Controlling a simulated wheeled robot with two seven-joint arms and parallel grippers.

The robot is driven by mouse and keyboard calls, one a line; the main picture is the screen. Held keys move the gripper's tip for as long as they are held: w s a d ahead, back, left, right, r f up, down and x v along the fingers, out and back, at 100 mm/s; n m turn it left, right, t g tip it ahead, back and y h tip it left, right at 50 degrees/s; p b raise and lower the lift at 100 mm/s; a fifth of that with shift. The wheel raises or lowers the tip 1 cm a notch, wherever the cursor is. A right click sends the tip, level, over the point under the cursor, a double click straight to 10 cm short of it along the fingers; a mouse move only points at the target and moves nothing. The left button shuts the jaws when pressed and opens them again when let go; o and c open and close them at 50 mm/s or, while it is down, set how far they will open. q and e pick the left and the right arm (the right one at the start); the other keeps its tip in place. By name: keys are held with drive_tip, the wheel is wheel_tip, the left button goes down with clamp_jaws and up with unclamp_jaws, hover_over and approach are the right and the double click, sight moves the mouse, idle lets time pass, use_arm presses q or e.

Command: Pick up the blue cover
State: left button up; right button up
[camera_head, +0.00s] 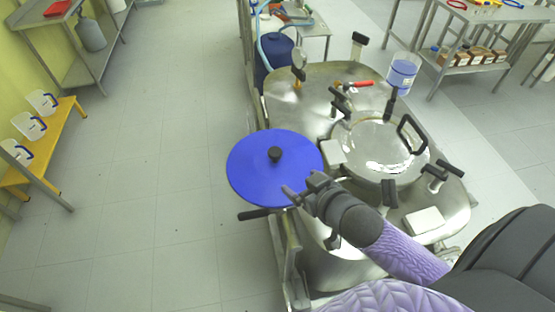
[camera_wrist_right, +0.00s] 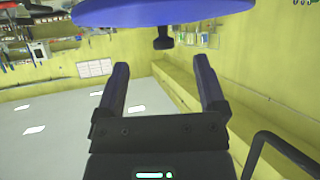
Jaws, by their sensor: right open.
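The blue cover (camera_head: 252,175) is a round disc with a small black knob (camera_head: 275,154) at its middle. It lies at the left edge of the steel reactor; what supports it is hidden. My right gripper (camera_head: 300,187) is open and empty at the cover's lower right edge, with its fingers pointing towards the knob. In the right wrist view, the cover (camera_wrist_right: 160,12) spans the top with its knob (camera_wrist_right: 162,38) beyond and between the open fingers (camera_wrist_right: 160,68), apart from them. My left gripper is not in view.
The steel reactor top (camera_head: 310,105) carries a round glass lid (camera_head: 380,150), black clamps and handles right of the cover. A blue drum (camera_head: 275,60) stands behind. A yellow bench (camera_head: 45,150) is far left. The floor (camera_head: 160,180) left of the cover is clear.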

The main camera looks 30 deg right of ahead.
sight(279, 160)
drive_tip(key=shift+w+d+r+t+y, duration=0.15)
drive_tip(key=shift+w+r+t+y, duration=0.1)
drive_tip(key=shift+w, duration=0.25)
drive_tip(key=shift+w+d+r+t+y, duration=0.15)
drive_tip(key=shift+w+r+t, duration=0.1)
drive_tip(key=shift+w, duration=0.2)
drive_tip(key=x, duration=0.3)
drive_tip(key=b+x, duration=0.1)
drive_tip(key=x, duration=0.5)
drive_tip(key=shift+s+a+f+b, duration=0.2)
drive_tip(key=shift+f+b, duration=0.1)
drive_tip(key=shift+b, duration=0.1)
drive_tip(key=shift+r, duration=0.1)
drive_tip(key=shift+c, duration=0.5)
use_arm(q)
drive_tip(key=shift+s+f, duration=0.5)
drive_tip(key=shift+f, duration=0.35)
use_arm(e)
clamp_jaws()
